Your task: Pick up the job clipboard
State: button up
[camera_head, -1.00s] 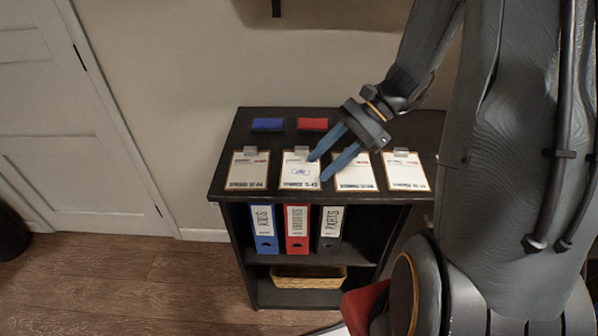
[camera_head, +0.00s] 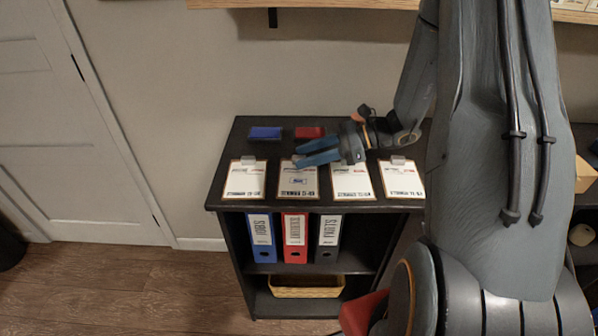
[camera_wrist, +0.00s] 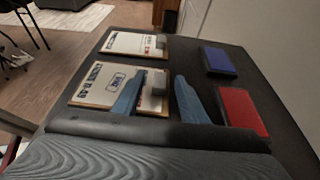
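Four clipboards lie in a row on the dark shelf top; I cannot tell for sure which is the job clipboard. The second from the left, a stamped clipboard (camera_head: 298,184), carries a blue mark on white paper. It is the nearer board in the wrist view (camera_wrist: 100,84). My gripper (camera_head: 296,159) reaches in from the right over its clip end. The blue fingers (camera_wrist: 158,92) are apart, with the grey clip (camera_wrist: 157,80) showing between them. Contact is unclear. Other clipboards are the leftmost (camera_head: 244,181), the third (camera_head: 351,182) and the rightmost (camera_head: 401,181).
A blue box (camera_head: 265,133) and a red box (camera_head: 309,132) lie behind the clipboards, close to my gripper. Three binders (camera_head: 295,238) and a basket (camera_head: 306,288) stand on the shelves below. The wall is close behind. A wooden shelf (camera_head: 400,5) hangs above.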

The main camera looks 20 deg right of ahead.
jog(key=shift+w+a+f, duration=0.1)
jog(key=shift+a+f, duration=0.05)
jog(key=shift+a, duration=0.1)
grip_shut()
